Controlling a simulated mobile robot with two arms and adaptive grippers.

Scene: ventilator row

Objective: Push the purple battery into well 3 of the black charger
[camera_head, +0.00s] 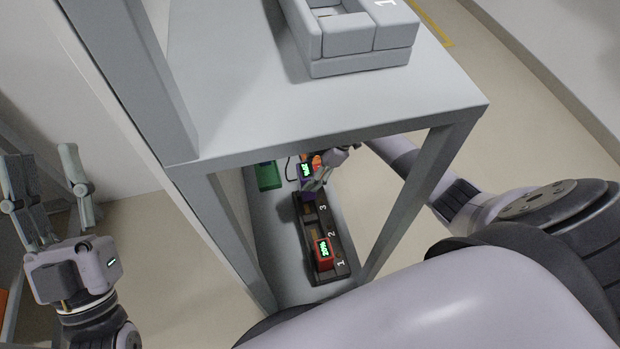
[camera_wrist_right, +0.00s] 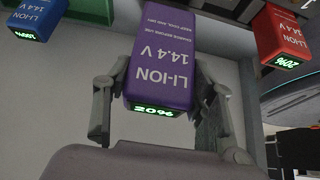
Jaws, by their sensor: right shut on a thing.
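The black charger (camera_head: 343,270) lies on the lower shelf in the head view, with wells marked 1, 2 and 3. A red battery (camera_head: 322,256) sits at well 1; well 2 looks empty. My right gripper (camera_head: 318,181) is shut on the purple battery (camera_head: 307,183) at the well 3 end. The battery seems to stand higher than the red one; whether it touches the well is hidden. In the right wrist view the fingers flank the purple battery (camera_wrist_right: 166,60), its lit display facing the camera. My left gripper (camera_head: 50,185) is open and empty, away to the left.
A grey tabletop (camera_head: 330,115) with a grey tray-like block (camera_head: 360,66) overhangs the lower shelf, its legs framing it. A green charger (camera_head: 268,176) stands behind left; a blue battery (camera_wrist_right: 36,18) shows beside green in the wrist view. An orange thing (camera_head: 317,160) is behind the purple battery.

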